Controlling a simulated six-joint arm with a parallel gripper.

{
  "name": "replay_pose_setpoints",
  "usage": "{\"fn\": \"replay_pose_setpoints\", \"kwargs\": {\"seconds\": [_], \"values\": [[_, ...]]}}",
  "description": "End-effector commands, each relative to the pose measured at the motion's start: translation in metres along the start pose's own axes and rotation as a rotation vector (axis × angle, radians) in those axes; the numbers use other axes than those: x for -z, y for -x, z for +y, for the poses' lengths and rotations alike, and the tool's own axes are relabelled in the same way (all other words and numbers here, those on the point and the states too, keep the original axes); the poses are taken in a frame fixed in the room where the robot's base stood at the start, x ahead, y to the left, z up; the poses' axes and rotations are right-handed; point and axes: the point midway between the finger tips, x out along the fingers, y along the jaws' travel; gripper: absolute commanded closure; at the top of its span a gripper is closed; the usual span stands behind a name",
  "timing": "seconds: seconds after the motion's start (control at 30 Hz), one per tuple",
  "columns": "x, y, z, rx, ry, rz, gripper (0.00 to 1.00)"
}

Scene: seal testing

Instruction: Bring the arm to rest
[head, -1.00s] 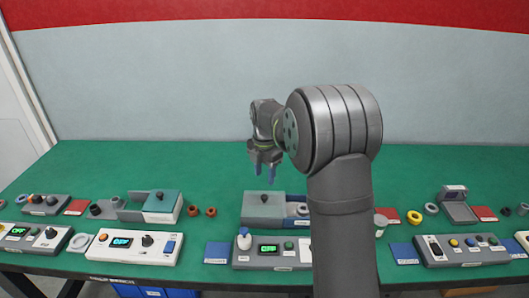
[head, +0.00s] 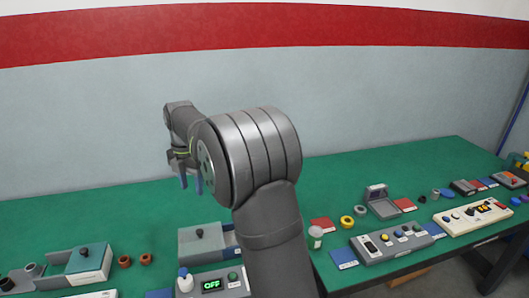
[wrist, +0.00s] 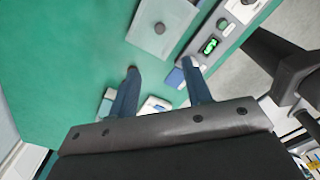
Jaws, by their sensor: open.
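My gripper (head: 191,182) hangs in the air above the green table (head: 60,210), with its two blue fingers pointing down. It is open, with nothing between the fingers. In the wrist view my gripper (wrist: 165,90) shows its fingers apart over the green table top. My arm is raised and bent at the elbow, and its large joint hides part of the table and wall behind it.
Below stand a grey box with a black knob (head: 205,240) and a control box reading OFF (head: 212,284). A teal-lidded box (head: 85,262) is at left. A grey control panel (head: 392,243) and a white panel (head: 473,214) are at right.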

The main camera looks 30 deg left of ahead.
Motion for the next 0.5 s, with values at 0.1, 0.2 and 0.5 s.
{"fn": "replay_pose_setpoints", "kwargs": {"seconds": [0.1, 0.2, 0.5], "values": [[0.0, 0.0, 0.0, 0.0, 0.0, 0.0, 0.55], [0.0, -0.002, 0.0, 0.001, 0.0, 0.001, 0.55], [0.0, -0.043, 0.0, 0.003, 0.0, 0.002, 0.55]]}}
